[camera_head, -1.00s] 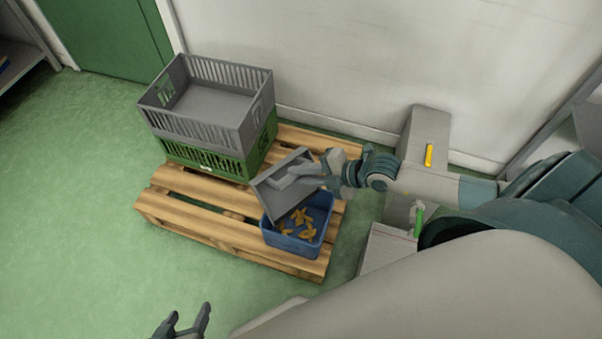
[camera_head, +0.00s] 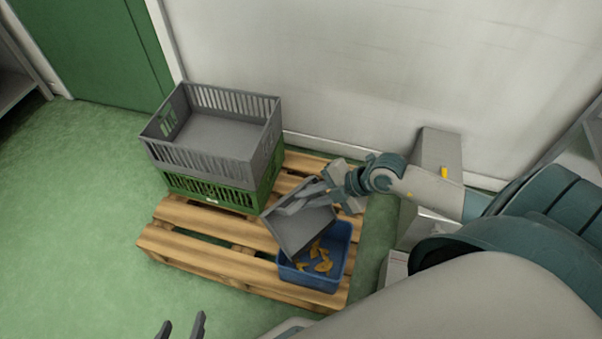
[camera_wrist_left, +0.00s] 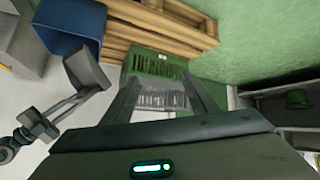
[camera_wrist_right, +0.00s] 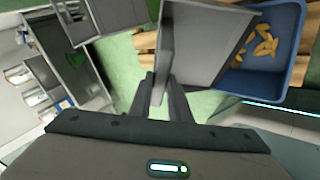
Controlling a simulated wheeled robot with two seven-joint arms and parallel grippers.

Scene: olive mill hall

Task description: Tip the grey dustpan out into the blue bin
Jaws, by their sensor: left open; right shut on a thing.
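The grey dustpan (camera_head: 301,224) is tilted over the blue bin (camera_head: 318,281), its open edge down toward the bin's inside. Several yellow-brown pieces (camera_head: 316,262) lie in the bin. My right gripper (camera_head: 330,188) is shut on the dustpan's handle, above and behind the bin; the right wrist view also shows the dustpan (camera_wrist_right: 203,45) and the bin (camera_wrist_right: 282,82) with pieces in it. My left gripper (camera_head: 182,327) is open and empty at the bottom edge of the head view. The left wrist view shows the bin (camera_wrist_left: 70,27) and dustpan (camera_wrist_left: 86,68) at its left.
The bin stands on a wooden pallet (camera_head: 205,252). A grey crate (camera_head: 205,159) stacked on a green crate (camera_head: 218,194) stands at the pallet's back left. A wall is close behind. The green floor at left is clear.

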